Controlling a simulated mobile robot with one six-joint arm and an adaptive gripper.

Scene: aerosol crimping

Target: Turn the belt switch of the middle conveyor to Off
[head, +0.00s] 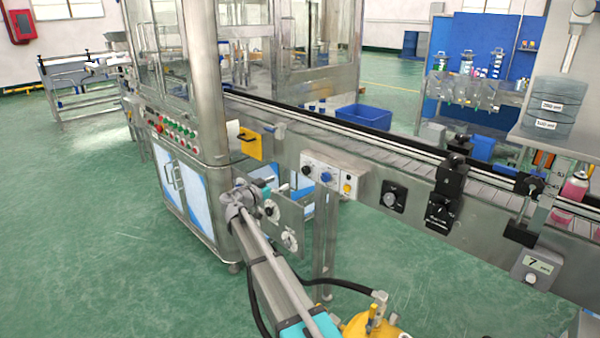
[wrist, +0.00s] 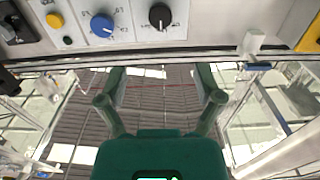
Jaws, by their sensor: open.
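A pale control panel (head: 328,177) is on the side of the middle conveyor (head: 370,160). It carries a black knob (head: 306,170), a blue knob (head: 326,177) and yellow buttons. In the wrist view, the blue knob (wrist: 102,25) is at the upper left and the black knob (wrist: 160,16) is at the top centre, its white mark pointing down. The labels are too small to read, so I cannot tell which knob is the belt switch. My gripper (wrist: 161,80) is open and empty below the knobs in the wrist view, apart from them. Its fingers are hard to make out in the head view.
A plate with dials (head: 289,240) hangs below the conveyor beside my arm. A black dial (head: 393,199) and a black clamp unit (head: 446,195) are right of the panel. A yellow flap (head: 249,143) is to its left. Green floor (head: 110,260) is clear at left.

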